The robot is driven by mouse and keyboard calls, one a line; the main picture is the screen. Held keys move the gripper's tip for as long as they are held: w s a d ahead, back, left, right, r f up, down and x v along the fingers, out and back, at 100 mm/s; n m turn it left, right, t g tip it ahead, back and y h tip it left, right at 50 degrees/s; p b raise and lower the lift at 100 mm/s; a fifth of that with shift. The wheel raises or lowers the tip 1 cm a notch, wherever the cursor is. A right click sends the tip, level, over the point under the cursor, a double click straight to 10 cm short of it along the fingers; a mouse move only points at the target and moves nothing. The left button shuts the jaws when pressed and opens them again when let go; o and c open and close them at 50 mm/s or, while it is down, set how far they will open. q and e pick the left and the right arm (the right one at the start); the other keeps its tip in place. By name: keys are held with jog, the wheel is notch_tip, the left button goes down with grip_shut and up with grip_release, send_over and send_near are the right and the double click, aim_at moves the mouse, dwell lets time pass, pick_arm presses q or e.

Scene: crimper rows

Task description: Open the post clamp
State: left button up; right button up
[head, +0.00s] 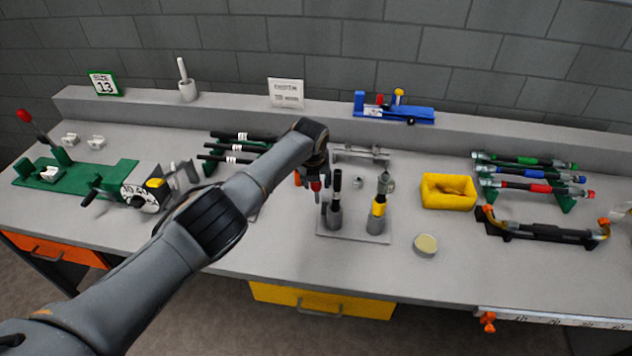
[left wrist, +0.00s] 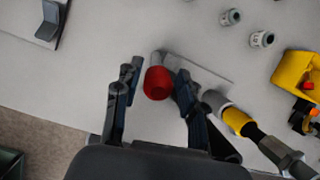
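What looks like the post clamp stands on a light grey plate (head: 352,234) near the table's front edge. It has a post with a black upper part (head: 335,203) and a post with a yellow band (head: 378,209). The banded post also shows in the left wrist view (left wrist: 237,120). A red knob (left wrist: 157,83) sits between the fingers of my left gripper (left wrist: 153,78), which is open around it. Contact cannot be told. In the head view my left gripper (head: 315,180) points down beside the black post, partly hidden by my arm. My right gripper is out of view.
A yellow bin (head: 448,191) and a round tin (head: 425,245) stand to the right. Racked tubes (head: 530,173) lie further right. Black rods (head: 238,147) and a green fixture (head: 75,178) are to the left. A blue tool (head: 394,108) rests on the back ledge.

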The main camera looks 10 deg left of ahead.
pick_arm(q)
jog(key=shift+f, duration=0.1)
jog(key=v, duration=1.2)
dwell(0.6)
